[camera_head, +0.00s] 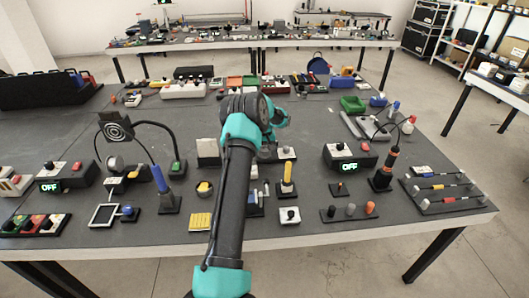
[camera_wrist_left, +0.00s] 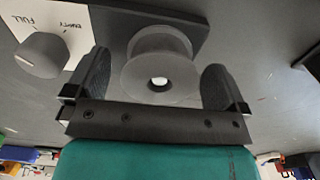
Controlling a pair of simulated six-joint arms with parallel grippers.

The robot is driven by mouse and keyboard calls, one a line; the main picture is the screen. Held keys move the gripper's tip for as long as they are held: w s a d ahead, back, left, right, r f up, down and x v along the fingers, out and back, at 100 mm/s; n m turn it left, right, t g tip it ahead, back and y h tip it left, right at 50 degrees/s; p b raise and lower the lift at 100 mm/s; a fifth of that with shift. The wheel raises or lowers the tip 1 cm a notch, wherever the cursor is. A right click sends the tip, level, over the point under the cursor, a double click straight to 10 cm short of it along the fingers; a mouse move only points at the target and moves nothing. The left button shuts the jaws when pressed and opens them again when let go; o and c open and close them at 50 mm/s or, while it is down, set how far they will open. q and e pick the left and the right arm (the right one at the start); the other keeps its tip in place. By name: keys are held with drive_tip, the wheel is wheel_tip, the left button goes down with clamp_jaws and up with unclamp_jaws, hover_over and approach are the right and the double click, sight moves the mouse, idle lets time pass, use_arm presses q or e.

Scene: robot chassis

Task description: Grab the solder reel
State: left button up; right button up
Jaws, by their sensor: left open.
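The solder reel (camera_wrist_left: 160,48) is a grey spool with a pale centre, seen in the left wrist view at the edge of a dark base plate. My left gripper (camera_wrist_left: 157,85) is open, with one dark finger on each side of the reel and a visible gap to each. The fingers are not closed on it. My right gripper is in neither view.
A white panel with a grey knob (camera_wrist_left: 42,55), marked FULL and EMPTY, is close to the left finger in the wrist view.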

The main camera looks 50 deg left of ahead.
use_arm(q)
drive_tip(key=c, duration=1)
drive_tip(key=shift+c, duration=0.2)
drive_tip(key=shift+r, duration=0.1)
wheel_tip(320, 180, up, 10)
idle(0.5)
